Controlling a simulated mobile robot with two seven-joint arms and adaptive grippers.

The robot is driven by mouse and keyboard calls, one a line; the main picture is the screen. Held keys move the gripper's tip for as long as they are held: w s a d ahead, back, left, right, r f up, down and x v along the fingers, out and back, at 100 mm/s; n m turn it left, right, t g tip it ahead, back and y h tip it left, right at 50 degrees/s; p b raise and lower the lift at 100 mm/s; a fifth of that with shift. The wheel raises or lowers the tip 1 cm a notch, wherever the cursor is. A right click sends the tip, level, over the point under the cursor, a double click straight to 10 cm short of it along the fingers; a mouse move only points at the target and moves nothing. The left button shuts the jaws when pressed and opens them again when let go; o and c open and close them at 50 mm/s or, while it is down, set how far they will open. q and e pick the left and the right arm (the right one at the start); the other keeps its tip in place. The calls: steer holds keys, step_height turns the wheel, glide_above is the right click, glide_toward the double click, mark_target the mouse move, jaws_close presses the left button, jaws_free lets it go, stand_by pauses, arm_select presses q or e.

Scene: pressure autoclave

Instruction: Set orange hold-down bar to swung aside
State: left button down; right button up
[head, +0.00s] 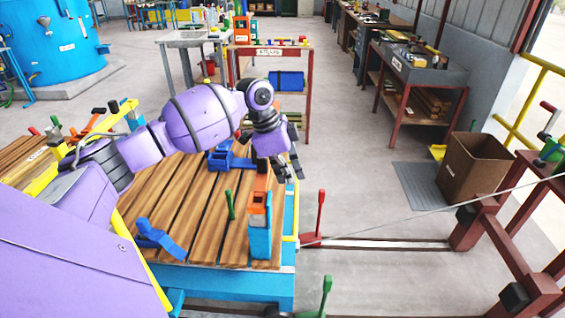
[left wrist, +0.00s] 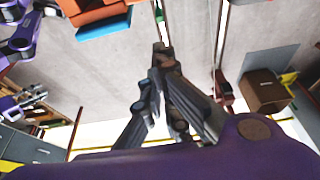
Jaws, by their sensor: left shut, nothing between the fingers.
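An orange piece (head: 258,203), which looks like the hold-down bar, sits on a blue post (head: 260,242) at the right front corner of the slatted wooden deck. Orange and blue parts (left wrist: 100,12) also show at the top edge of the left wrist view, cut off by the frame. My left gripper (head: 286,180) is just behind and to the right of the orange piece in the head view, pointing down, apart from it. Its fingers are shut and empty, and they meet in the left wrist view (left wrist: 161,50).
A blue clamp-like part (head: 158,237) and a green upright handle (head: 230,204) are on the deck. A red lever (head: 320,212) and a green lever (head: 326,292) stand right of the deck. A cardboard box (head: 474,168) is farther right. Floor between is mostly clear.

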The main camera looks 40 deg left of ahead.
arm_select(q)
steer(key=a+f, duration=0.1)
steer(key=s+f, duration=0.1)
steer(key=a+p, duration=0.1)
steer(key=shift+s+a+f, duration=0.25)
steer(key=shift+a+f, duration=0.1)
steer(key=shift+f, duration=0.05)
arm_select(e)
steer(key=shift+w+r, duration=0.2)
steer(key=shift+r, duration=0.25)
steer(key=shift+s+f, duration=0.1)
steer(key=shift+s, duration=0.1)
arm_select(q)
steer(key=shift+s+a, duration=0.1)
steer(key=shift+s, duration=0.05)
arm_select(e)
steer(key=shift+s+a, duration=0.1)
